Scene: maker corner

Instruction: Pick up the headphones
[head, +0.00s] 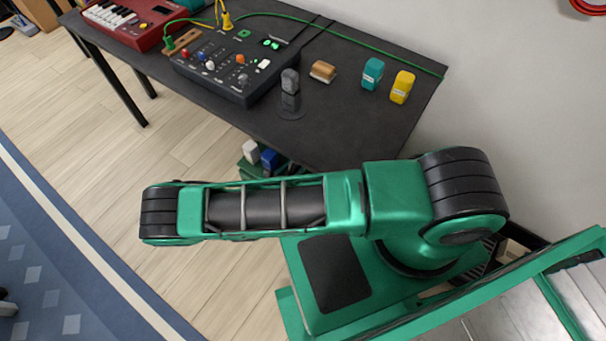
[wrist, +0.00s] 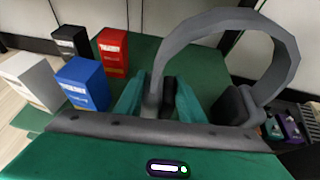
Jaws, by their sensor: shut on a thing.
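The grey headphones (wrist: 275,45) fill the right of the wrist view, with their curved band rising and a dark ear cup (wrist: 238,106) on the right. My gripper (wrist: 162,92) has its teal fingers closed on the other end of the headphones, around the other ear cup. The fingers and part of the band hide that grip. In the head view my arm crosses the foreground, and neither my gripper nor the headphones can be made out there.
Below the headphones is a green surface (wrist: 145,52) with white (wrist: 30,80), blue (wrist: 82,85), red (wrist: 112,52) and black (wrist: 70,42) boxes. The dark table (head: 345,130) holds a mixer (head: 235,65), a red keyboard (head: 125,20) and several small blocks.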

